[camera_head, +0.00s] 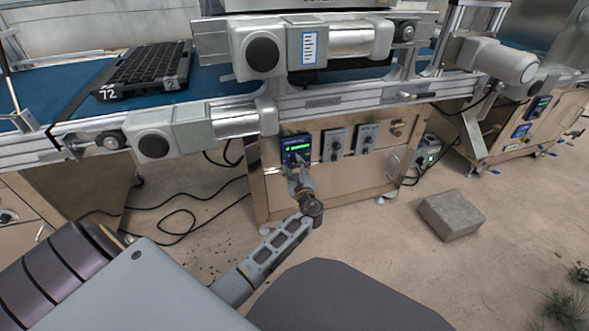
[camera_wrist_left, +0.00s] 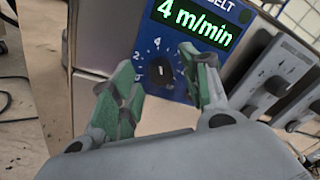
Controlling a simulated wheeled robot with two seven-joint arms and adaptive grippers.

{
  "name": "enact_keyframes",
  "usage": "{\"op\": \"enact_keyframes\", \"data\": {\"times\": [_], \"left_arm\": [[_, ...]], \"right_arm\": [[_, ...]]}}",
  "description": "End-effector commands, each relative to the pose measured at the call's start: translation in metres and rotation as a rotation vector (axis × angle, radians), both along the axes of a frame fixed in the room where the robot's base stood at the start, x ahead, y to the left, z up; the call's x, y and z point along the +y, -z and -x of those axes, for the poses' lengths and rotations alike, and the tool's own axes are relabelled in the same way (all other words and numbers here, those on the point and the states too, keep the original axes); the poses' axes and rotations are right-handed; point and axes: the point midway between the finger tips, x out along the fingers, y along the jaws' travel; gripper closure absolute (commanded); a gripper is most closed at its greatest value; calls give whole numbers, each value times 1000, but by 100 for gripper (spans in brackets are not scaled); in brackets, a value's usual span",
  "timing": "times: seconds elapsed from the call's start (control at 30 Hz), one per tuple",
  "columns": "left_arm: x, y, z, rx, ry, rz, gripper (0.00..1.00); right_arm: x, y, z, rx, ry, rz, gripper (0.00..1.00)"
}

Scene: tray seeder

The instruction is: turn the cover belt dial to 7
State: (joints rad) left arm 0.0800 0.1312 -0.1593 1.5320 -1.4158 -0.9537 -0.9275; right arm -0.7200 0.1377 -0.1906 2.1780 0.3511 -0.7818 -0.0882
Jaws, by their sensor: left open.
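A blue control box (camera_head: 296,149) with a lit green display is on the front of the cabinet under the conveyor. In the left wrist view the display (camera_wrist_left: 195,22) reads "4 m/min", and the visible part of the label above ends in "BELT". Below it is a small black dial (camera_wrist_left: 161,71) with a white mark pointing roughly up, numbers around it partly hidden by the fingers. My left gripper (camera_wrist_left: 163,68) is open, its green-padded fingers on either side of the dial; I cannot tell whether they touch it. In the head view my left gripper (camera_head: 297,174) is just below the display. My right gripper is out of view.
Two grey switch boxes (camera_head: 333,144) (camera_head: 366,138) are right of the blue box. A motor (camera_head: 155,146) and rail overhang on the left. Black cables (camera_head: 185,212) lie on the floor. A concrete block (camera_head: 452,214) stands at right. A black tray (camera_head: 143,70) sits on the belt.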

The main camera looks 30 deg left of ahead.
Motion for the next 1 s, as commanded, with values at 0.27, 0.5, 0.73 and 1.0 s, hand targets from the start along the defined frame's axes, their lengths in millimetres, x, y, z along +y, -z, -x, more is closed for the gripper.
{"op": "enact_keyframes", "data": {"times": [0.27, 0.5, 0.73, 1.0], "left_arm": [[7, 0, -6, 1, 0, 1, 54], [7, 0, -6, 1, 0, 1, 55], [6, 0, -6, 1, 0, 1, 84], [7, 0, -6, 2, 0, 0, 100]], "right_arm": [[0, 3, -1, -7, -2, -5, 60], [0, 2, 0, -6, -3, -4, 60], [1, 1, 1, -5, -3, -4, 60], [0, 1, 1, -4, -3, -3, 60]]}}
